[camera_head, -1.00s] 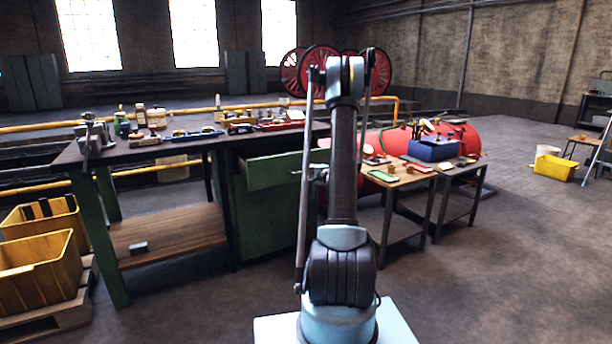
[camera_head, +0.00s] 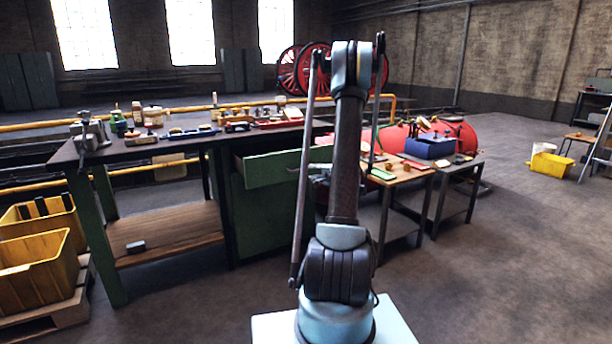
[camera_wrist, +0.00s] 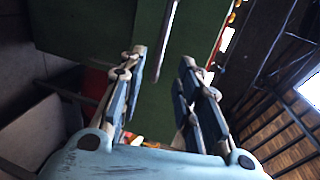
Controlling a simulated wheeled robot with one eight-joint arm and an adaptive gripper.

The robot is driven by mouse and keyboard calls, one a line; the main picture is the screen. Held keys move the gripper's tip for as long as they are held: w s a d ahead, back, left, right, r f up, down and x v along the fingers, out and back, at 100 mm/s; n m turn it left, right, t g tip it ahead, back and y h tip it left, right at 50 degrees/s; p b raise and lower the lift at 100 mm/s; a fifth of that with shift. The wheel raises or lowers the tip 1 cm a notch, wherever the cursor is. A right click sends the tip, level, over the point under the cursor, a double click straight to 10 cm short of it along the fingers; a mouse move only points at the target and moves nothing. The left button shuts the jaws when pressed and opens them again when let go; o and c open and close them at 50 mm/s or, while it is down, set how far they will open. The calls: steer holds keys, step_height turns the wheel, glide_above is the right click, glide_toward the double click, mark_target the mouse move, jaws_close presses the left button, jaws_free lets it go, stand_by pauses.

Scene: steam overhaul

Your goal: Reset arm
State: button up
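My arm stands upright in the middle of the head view. My gripper is largely hidden there behind my own arm, close to the open green drawer (camera_head: 275,170) of the workbench. In the wrist view my gripper (camera_wrist: 160,80) has its two blue-grey fingers apart, with nothing held between them. Beyond the fingers is a green panel (camera_wrist: 190,35) with a thin grey rod (camera_wrist: 168,35) in front of it. I cannot tell how far the rod is from the fingertips.
The dark-topped workbench (camera_head: 70,155) carries several tools and bottles and a vise (camera_head: 90,132). Small tables (camera_head: 425,172) with a blue box (camera_head: 430,146) stand right of my arm. Yellow crates (camera_head: 40,265) stand at the left.

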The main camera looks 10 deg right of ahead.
steer(key=s+a+r+n+g, duration=0.35)
steer(key=s+a, duration=0.45)
steer(key=s, duration=0.3)
steer(key=s+a+r+n+g, duration=0.3)
steer(key=s+a+r+n, duration=0.15)
steer(key=s+a, duration=0.5)
steer(key=s+d+f+n+g+h, duration=0.1)
steer(key=s+f+n+g, duration=0.1)
steer(key=s, duration=0.9)
steer(key=s+d+f+n+g+h, duration=0.2)
steer(key=s+f, duration=0.1)
steer(key=s, duration=0.8)
steer(key=s+d+f+n+g+h, duration=0.1)
steer(key=s+d+f+n+g, duration=0.1)
steer(key=s, duration=0.9)
steer(key=shift+f+n+h, duration=0.3)
steer(key=shift+f+h, duration=0.1)
steer(key=shift+f, duration=0.3)
steer(key=shift+w+a+f, duration=0.1)
steer(key=shift+w+f, duration=0.1)
steer(key=shift+w, duration=0.2)
steer(key=shift+o, duration=0.3)
